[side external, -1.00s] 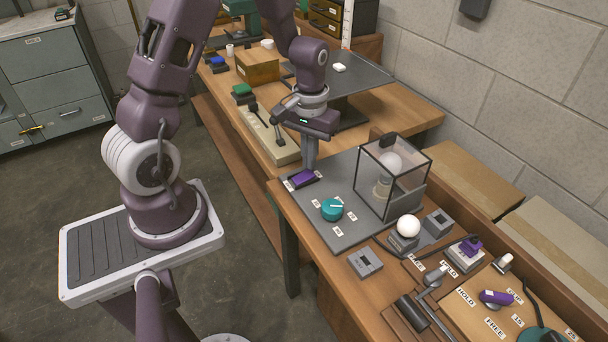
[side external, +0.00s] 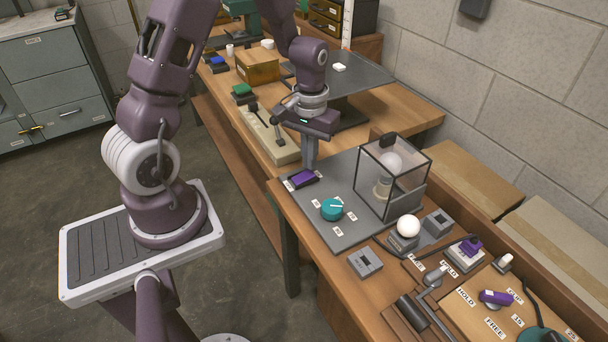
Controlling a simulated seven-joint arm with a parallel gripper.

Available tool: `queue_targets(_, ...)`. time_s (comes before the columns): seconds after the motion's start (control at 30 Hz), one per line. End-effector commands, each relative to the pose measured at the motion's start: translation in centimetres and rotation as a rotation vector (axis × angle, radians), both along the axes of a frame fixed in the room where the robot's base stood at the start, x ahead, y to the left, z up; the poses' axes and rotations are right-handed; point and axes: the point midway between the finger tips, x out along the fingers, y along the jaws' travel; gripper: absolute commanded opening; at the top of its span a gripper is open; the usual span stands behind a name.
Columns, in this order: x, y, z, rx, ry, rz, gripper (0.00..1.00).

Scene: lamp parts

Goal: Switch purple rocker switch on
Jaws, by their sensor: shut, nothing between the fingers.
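The purple rocker switch (side external: 303,179) sits near the left edge of the grey panel (side external: 362,222), with small white labels beside it. My gripper (side external: 311,167) points down with its fingers shut and empty. The fingertips are right at the back right end of the rocker; I cannot tell whether they touch it. Which way the rocker is tilted is too small to tell. A clear lamp case (side external: 405,187) with a white bulb (side external: 390,162) stands on the same panel, and the bulb does not look clearly lit.
A teal knob (side external: 332,208) is on the panel just in front of the rocker. A beige lever box (side external: 268,137) stands behind left. A white ball bulb on a socket (side external: 408,227), a grey block (side external: 365,262) and a purple-handled clamp (side external: 496,297) lie to the right.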

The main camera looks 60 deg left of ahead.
Motion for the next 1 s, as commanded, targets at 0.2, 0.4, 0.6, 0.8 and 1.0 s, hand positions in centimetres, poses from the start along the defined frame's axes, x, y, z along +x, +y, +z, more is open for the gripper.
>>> queue_targets(0.2,0.0,0.0,0.0,0.0,0.0,0.0,0.0)
queue_targets(0.4,0.0,0.0,0.0,0.0,0.0,0.0,0.0)
queue_targets(0.6,-0.02,-0.01,-0.16,-0.001,0.001,0.0,0.0)
queue_targets(0.8,-0.01,-0.01,-0.48,-0.001,0.001,0.0,0.0)
queue_targets(1.0,0.02,0.01,-0.77,0.0,0.0,0.0,0.0)
